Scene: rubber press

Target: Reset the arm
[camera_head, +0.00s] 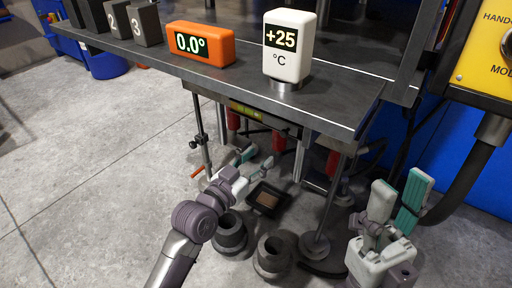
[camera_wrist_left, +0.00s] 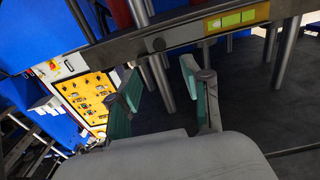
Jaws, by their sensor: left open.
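My left arm comes in from the bottom of the head view. Its gripper (camera_head: 242,166) is low in front of the table's underside, partly hidden by its own wrist. In the left wrist view the left gripper (camera_wrist_left: 163,88) has its two teal-padded fingers apart, with nothing between them. My right gripper (camera_head: 397,192) is at the lower right of the head view, fingers upward and apart, with nothing visible between them.
A dark table (camera_head: 340,97) carries an orange 0.0° display (camera_head: 201,44), a white +25 °C display (camera_head: 288,46) and numbered dark blocks (camera_head: 145,25). Black round parts (camera_head: 272,258) and a small tray (camera_head: 283,203) lie below. A yellow control panel (camera_head: 480,60) stands right. Floor at left is clear.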

